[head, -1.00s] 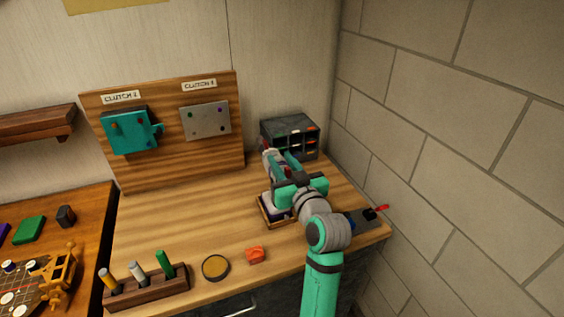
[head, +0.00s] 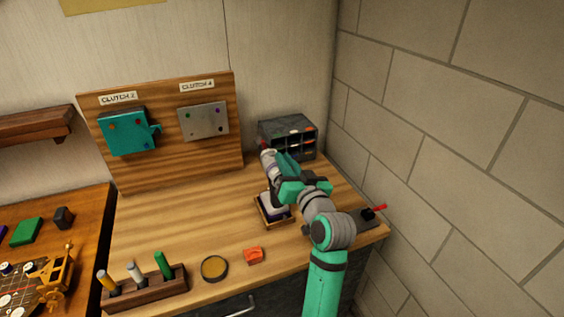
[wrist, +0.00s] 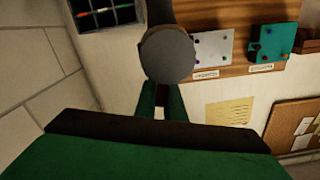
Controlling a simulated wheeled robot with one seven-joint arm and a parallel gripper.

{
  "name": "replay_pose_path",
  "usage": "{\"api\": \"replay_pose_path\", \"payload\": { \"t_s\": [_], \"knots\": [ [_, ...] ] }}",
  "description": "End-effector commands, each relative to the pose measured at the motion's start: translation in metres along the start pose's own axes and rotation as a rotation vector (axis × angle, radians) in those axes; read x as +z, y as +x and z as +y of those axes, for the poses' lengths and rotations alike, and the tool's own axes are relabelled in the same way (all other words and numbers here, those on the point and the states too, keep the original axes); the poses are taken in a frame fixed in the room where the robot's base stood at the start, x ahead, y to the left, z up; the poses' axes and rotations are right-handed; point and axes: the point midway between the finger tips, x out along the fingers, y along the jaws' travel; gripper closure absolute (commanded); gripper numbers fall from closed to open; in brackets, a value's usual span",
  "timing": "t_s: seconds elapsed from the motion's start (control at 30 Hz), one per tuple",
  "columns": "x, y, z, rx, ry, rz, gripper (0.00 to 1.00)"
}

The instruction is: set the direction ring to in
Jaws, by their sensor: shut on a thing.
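My gripper (wrist: 162,102) is shut on a grey cylindrical tool (wrist: 167,55), whose round flat end faces the camera in the wrist view. In the head view the tool (head: 268,162) stands out beyond my green fingers, with a dark reddish end at the top and a pale band lower down. It is above the back right of the workbench, in front of the dark organiser. I cannot make out the direction ring or its setting for sure; the fingers hide part of the tool.
A small wooden tray (head: 262,216) sits below my arm. The dark organiser (head: 288,128) stands behind, near the brick wall (head: 450,130). The clutch board (head: 165,165) stands at the back left.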

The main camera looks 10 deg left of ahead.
Motion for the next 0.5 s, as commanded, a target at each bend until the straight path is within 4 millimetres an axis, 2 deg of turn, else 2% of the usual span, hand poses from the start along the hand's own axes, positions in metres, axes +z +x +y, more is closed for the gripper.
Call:
{"api": "replay_pose_path", "payload": {
  "t_s": [0.2, 0.5],
  "knots": [
    [0.0007, 0.0001, 0.0068, 0.000, 0.129, -0.001, 1.00],
    [0.0018, 0.0003, 0.0107, -0.001, 0.222, -0.001, 1.00]
  ]
}}
